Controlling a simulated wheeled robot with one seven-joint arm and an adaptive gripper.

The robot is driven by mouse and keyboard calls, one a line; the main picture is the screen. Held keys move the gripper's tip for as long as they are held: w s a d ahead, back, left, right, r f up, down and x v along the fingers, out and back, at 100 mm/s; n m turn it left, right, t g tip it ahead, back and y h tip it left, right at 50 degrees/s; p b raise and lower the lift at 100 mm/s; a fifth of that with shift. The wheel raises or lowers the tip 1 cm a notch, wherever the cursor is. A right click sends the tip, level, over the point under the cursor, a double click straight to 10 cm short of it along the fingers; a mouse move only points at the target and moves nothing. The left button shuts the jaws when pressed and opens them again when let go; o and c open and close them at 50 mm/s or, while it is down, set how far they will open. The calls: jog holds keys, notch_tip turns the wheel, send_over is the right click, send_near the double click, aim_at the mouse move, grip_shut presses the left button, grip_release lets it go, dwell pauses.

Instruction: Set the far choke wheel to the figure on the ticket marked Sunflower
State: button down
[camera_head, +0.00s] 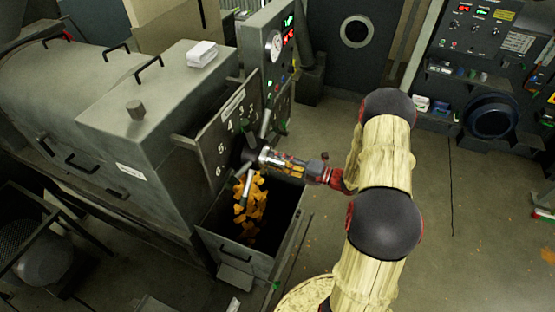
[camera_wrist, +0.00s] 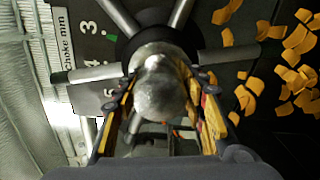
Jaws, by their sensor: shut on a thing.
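A choke wheel with a dark hub and metal spokes (camera_wrist: 95,73) stands in front of a dark figure plate (camera_head: 217,143) on the grey press. My gripper (camera_head: 263,157) is shut on a rounded silver piece of this wheel (camera_wrist: 158,88), between the two fingers in the wrist view. The plate carries white figures, with 3, 4, 5 and 6 readable in part, and a "Choke mm" strip (camera_wrist: 66,60). The wheel and gripper hide part of the scale. I cannot tell which figure is set. No ticket marked Sunflower is readable.
Orange flakes (camera_head: 247,200) fall into an open bin (camera_head: 233,249) below the wheel. A control panel (camera_head: 274,45) with a gauge stands behind. A white stack (camera_head: 201,53) lies on the press. Open floor (camera_head: 460,220) lies to the right.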

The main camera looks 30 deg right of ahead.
jog(key=c, duration=1.1)
grip_release()
jog(key=shift+o, duration=0.2)
jog(key=v, duration=1.2)
jog(key=shift+d+f, duration=0.1)
